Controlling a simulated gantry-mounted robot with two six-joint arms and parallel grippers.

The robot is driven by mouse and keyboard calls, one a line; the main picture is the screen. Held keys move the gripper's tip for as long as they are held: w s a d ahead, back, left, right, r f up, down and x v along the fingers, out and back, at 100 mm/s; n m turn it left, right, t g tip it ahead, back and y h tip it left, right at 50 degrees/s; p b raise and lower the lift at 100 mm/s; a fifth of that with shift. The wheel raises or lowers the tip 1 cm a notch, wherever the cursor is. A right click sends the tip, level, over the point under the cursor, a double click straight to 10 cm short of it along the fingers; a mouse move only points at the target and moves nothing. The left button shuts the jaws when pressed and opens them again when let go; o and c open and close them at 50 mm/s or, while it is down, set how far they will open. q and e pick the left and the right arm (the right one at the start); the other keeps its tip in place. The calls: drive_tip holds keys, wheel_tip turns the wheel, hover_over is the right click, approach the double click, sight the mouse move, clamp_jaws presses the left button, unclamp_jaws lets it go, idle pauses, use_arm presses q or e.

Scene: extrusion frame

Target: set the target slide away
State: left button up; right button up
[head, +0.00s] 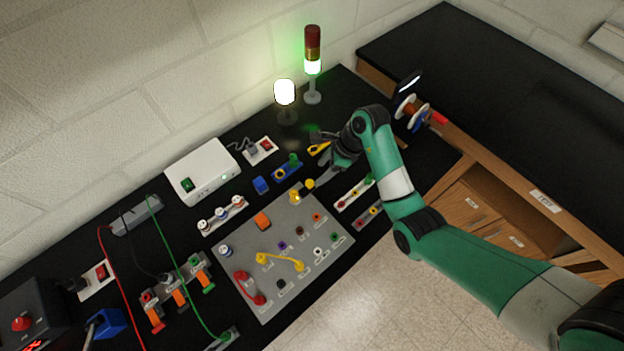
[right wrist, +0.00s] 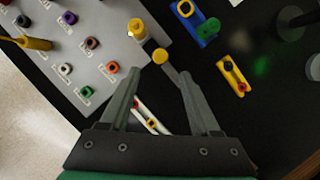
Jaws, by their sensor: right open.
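I cannot identify a slide by sight. My right gripper (head: 318,162) is open at the back right of the grey panel (head: 297,225). In the right wrist view its open fingers (right wrist: 158,82) point toward a round yellow knob (right wrist: 160,56), with nothing between them. The knob (head: 310,183) is at the panel's edge. A yellow post (right wrist: 137,28) stands beside it on the panel; it also shows in the head view (head: 295,196). My left gripper is not in view.
A white box (head: 203,172), a lit lamp (head: 285,93) and a signal tower (head: 312,65) stand at the back. Blue-green (right wrist: 205,22) and yellow (right wrist: 233,75) blocks are near the right gripper. Wires and switches crowd the left; wire spools (head: 411,111) are right.

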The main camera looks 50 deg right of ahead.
sight(310, 183)
drive_tip(key=b+x, duration=0.2)
drive_tip(key=x, duration=0.6)
clamp_jaws()
idle(1.1)
